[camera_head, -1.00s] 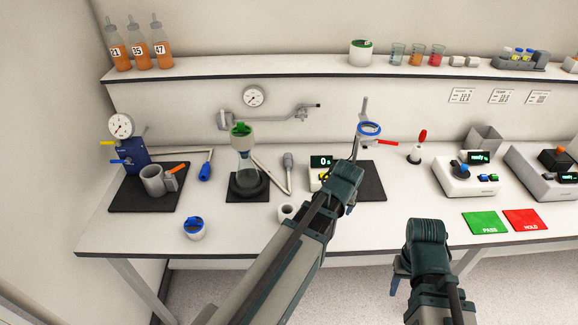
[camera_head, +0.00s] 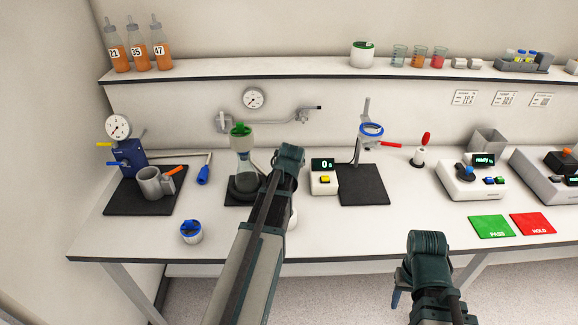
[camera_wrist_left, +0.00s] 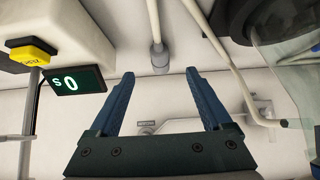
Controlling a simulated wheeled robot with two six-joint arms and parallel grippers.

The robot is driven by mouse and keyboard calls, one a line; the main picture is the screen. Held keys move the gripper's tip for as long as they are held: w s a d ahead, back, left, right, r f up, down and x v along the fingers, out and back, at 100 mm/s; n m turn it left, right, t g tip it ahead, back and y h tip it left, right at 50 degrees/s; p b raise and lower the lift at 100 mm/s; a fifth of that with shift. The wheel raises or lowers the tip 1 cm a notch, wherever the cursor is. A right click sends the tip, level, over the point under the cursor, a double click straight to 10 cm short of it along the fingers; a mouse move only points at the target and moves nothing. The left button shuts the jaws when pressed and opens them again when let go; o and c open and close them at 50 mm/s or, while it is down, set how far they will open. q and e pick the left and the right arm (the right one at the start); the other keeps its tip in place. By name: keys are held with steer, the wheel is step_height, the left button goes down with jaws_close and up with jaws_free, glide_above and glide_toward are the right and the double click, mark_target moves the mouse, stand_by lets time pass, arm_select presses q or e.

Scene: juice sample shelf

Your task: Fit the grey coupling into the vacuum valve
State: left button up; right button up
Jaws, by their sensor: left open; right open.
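The grey coupling (camera_wrist_left: 160,58) is on the end of a pale hose in the left wrist view. In the head view my left arm hides it. My left gripper (camera_wrist_left: 160,73) is open, its blue fingertips to either side of the coupling's end in the picture. I cannot tell how deep the coupling lies between them. The vacuum valve (camera_head: 302,115) appears to be the grey fitting on the wall pipe, beside a round gauge. Wall piping also shows in the left wrist view (camera_wrist_left: 145,127). My right gripper (camera_head: 398,288) is low in front of the bench, its fingers partly hidden.
A flask with a green-topped funnel (camera_head: 241,143) stands close left of my left wrist. A timer (camera_head: 323,178) and a black mat with a ring stand (camera_head: 362,190) are to the right.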

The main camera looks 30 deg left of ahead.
arm_select(q)
steer(key=b+x, duration=0.5)
steer(key=x, duration=0.3)
steer(key=shift+w+a+f+b, duration=0.1)
steer(key=shift+w+f+b, duration=0.1)
steer(key=shift+b, duration=0.15)
steer(key=shift+r, duration=0.1)
jaws_close()
stand_by(0.9)
steer(key=shift+r, duration=0.1)
step_height(320, 180, up, 5)
steer(key=p, duration=0.5)
